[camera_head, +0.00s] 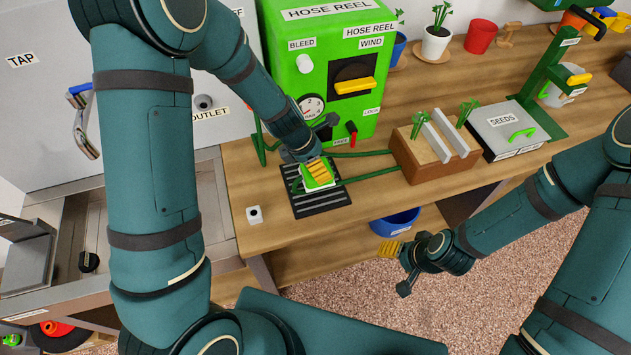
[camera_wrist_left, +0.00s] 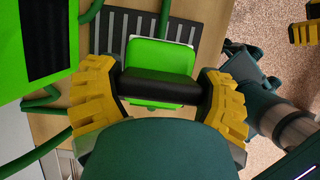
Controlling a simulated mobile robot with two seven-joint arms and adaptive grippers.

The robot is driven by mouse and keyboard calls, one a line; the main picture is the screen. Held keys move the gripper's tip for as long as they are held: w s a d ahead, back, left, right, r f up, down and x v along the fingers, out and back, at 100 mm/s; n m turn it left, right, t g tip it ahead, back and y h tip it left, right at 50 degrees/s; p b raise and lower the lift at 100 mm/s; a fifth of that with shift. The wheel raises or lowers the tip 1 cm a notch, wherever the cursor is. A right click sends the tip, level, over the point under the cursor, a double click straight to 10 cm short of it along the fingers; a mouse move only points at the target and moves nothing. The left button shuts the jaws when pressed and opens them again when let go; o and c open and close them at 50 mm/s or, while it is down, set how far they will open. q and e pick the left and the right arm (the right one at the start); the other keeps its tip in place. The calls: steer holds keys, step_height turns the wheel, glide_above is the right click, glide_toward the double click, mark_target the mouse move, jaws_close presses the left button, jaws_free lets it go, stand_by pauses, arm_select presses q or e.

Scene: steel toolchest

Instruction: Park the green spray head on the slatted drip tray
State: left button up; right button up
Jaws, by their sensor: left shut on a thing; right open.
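The green spray head (camera_wrist_left: 160,60) has a black grip part and sits between the yellow fingers of my left gripper (camera_wrist_left: 165,95), which is shut on it. In the head view the spray head (camera_head: 309,185) is partly hidden by the left gripper (camera_head: 319,172). It is over the dark slatted drip tray (camera_head: 327,203) on the bench; I cannot tell whether it touches the slats. The tray also shows beyond the spray head in the left wrist view (camera_wrist_left: 120,32). My right gripper (camera_head: 391,248) is open and empty, in front of the bench.
The green hose reel box (camera_head: 325,50) stands behind the tray, with a green hose (camera_head: 372,175) running to the right. A wooden planter box (camera_head: 432,160) is right of the tray. A blue bucket (camera_head: 395,222) is below the bench edge.

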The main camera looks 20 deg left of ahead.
arm_select(q)
step_height(320, 180, down, 6)
steer(key=shift+r+b, duration=0.1)
steer(key=shift+b, duration=0.8)
steer(key=shift+r, duration=0.1)
steer(key=o, duration=1.2)
steer(key=p+v, duration=0.4)
steer(key=v, duration=0.8)
